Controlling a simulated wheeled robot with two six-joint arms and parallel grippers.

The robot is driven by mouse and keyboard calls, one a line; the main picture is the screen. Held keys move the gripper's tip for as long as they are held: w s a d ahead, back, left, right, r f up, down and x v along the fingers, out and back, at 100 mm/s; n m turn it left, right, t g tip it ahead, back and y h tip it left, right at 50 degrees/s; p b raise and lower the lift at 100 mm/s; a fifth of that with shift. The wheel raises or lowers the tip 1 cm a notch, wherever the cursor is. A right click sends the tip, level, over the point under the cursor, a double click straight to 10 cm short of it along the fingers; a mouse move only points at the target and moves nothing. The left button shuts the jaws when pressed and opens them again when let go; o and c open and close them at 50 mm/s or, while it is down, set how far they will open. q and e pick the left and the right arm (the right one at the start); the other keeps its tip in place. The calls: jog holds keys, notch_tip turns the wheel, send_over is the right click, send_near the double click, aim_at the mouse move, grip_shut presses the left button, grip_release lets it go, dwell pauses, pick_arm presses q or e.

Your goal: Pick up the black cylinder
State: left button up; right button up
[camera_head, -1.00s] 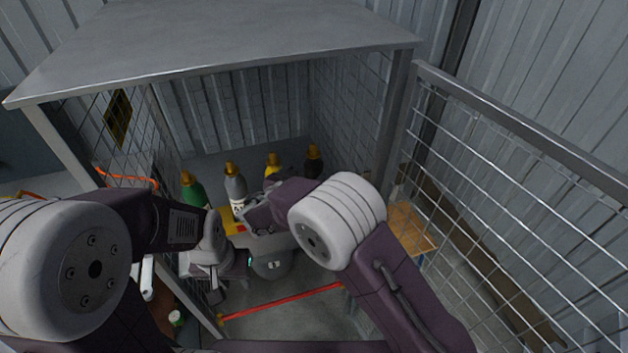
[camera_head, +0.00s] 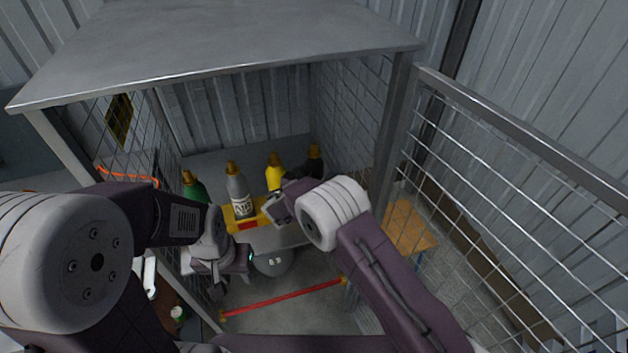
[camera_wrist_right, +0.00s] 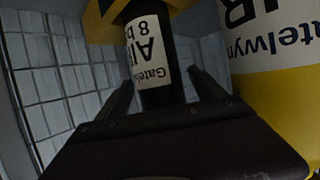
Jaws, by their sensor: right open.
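The black cylinder (camera_head: 315,166) stands upright with a yellow-orange cap at the right end of a row of bottles in the cage. Its lower part is hidden behind my right arm in the head view. In the right wrist view, the black cylinder (camera_wrist_right: 155,65) with its white label stands between the two fingers of my right gripper (camera_wrist_right: 163,88), which is open; the picture is upside down. I see dark gaps beside the cylinder, and cannot tell whether a finger touches it. My left gripper (camera_head: 220,284) hangs low at the cage's front left, away from the cylinder; its jaws are unclear.
A yellow bottle (camera_head: 274,174) stands close beside the black one; its label also shows large in the right wrist view (camera_wrist_right: 270,75). A grey bottle (camera_head: 238,192) and a green bottle (camera_head: 192,186) stand further left. Mesh walls, a metal roof (camera_head: 220,45) and a red bar (camera_head: 285,299) surround the space.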

grip_shut()
jog(key=shift+r, duration=0.1)
